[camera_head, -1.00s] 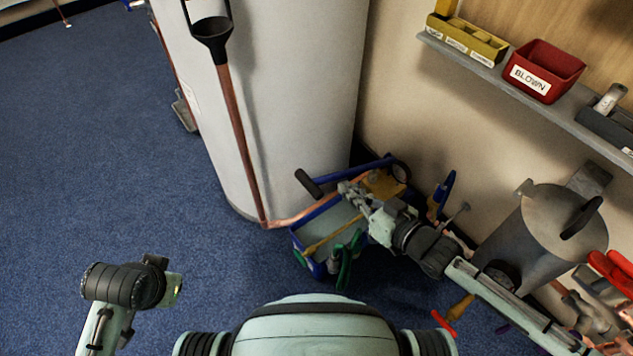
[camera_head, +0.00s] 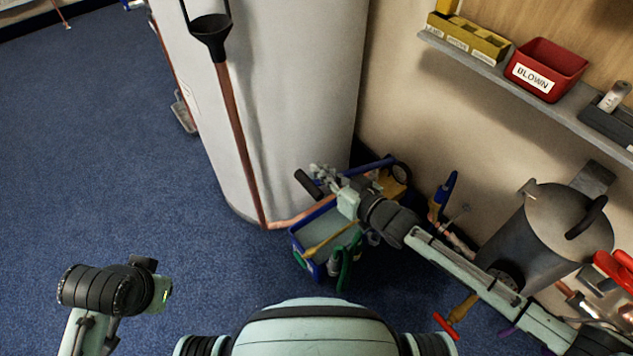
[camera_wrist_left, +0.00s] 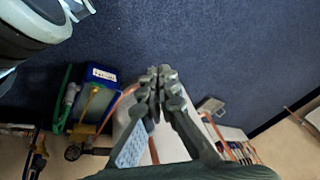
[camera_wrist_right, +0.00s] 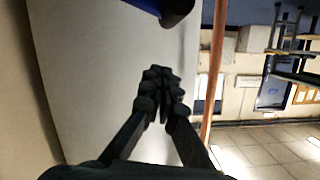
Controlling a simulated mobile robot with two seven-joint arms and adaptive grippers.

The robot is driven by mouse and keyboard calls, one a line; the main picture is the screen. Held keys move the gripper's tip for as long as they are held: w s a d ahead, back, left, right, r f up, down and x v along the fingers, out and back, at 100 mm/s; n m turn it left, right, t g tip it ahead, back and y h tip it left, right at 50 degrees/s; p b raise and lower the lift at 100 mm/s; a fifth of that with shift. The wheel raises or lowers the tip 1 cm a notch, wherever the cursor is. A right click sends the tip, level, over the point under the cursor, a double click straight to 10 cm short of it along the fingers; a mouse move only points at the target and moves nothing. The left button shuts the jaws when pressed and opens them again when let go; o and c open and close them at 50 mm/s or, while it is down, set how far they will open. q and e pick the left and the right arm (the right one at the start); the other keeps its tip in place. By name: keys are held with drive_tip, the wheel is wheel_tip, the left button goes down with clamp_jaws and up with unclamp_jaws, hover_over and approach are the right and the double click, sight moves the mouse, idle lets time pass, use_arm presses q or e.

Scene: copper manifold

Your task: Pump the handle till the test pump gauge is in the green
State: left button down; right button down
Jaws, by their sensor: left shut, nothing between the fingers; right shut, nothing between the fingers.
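The test pump has a blue open tank (camera_head: 297,240) on the floor by the white cylinder. Its blue handle lever (camera_head: 372,165) ends in a black grip (camera_head: 307,183) on the left; the grip also shows at the top of the right wrist view (camera_wrist_right: 178,12). The round gauge (camera_head: 401,172) sits at the pump's right end; its reading cannot be made out. My right gripper (camera_head: 318,171) is shut and empty, close beside the grip; whether they touch is unclear. My left gripper (camera_wrist_left: 160,78) is shut and empty, away from the pump.
A white cylinder (camera_head: 285,90) with a copper pipe (camera_head: 238,140) stands behind the pump. A grey metal vessel (camera_head: 545,235) stands at right, below a shelf with a red bin (camera_head: 546,68). Blue carpet (camera_head: 120,170) is clear at left.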

sight(317, 187)
drive_tip(key=f, duration=0.1)
drive_tip(key=a+f, duration=0.1)
drive_tip(key=shift+w+f+b, duration=0.15)
drive_tip(key=shift+f+b, duration=0.15)
drive_tip(key=shift+f, duration=0.4)
use_arm(q)
drive_tip(key=shift+w+d+r+t, duration=0.8)
drive_tip(key=shift+w+r, duration=0.05)
drive_tip(key=shift+w, duration=0.15)
use_arm(e)
drive_tip(key=shift+f, duration=0.4)
